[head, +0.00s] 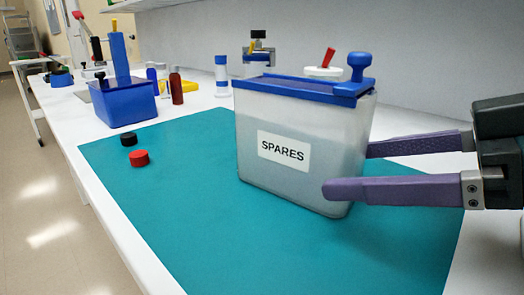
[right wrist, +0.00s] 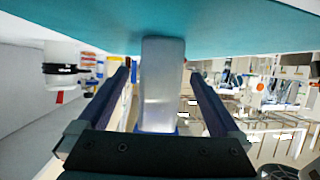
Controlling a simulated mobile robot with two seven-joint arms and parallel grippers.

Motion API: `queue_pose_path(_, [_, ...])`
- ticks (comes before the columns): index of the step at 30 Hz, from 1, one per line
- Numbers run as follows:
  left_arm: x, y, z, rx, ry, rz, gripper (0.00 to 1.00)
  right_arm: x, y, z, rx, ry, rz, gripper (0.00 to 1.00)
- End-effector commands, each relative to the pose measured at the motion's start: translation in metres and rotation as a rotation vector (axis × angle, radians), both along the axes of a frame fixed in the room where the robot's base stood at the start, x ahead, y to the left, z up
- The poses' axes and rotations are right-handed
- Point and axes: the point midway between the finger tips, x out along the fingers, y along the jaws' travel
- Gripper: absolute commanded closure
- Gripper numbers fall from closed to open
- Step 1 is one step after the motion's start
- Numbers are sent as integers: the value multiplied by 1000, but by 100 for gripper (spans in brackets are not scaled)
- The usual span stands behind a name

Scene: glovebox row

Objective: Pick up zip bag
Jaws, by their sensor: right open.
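The zip bag (head: 300,115) stands upright on the teal mat in the head view. It is a cloudy, box-like bag with a blue top strip and a white "SPARES" label. In the right wrist view the zip bag (right wrist: 163,85) appears narrow end on, between the fingers. My right gripper (head: 348,170) is open and comes in from the right. Its near purple finger overlaps the bag's lower right front, and the far finger is partly hidden behind the bag. I cannot tell whether either finger touches it. My left gripper is not in view.
A black cap (head: 128,139) and a red cap (head: 139,158) lie on the teal mat (head: 200,215), left of the bag. A blue bin (head: 122,103) and a dark red bottle (head: 176,87) stand farther back. The mat's front is clear.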

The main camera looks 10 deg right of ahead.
Motion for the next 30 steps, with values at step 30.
queue_pose_path(30, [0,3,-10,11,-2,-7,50,35,37,-19,-1,0,1,26])
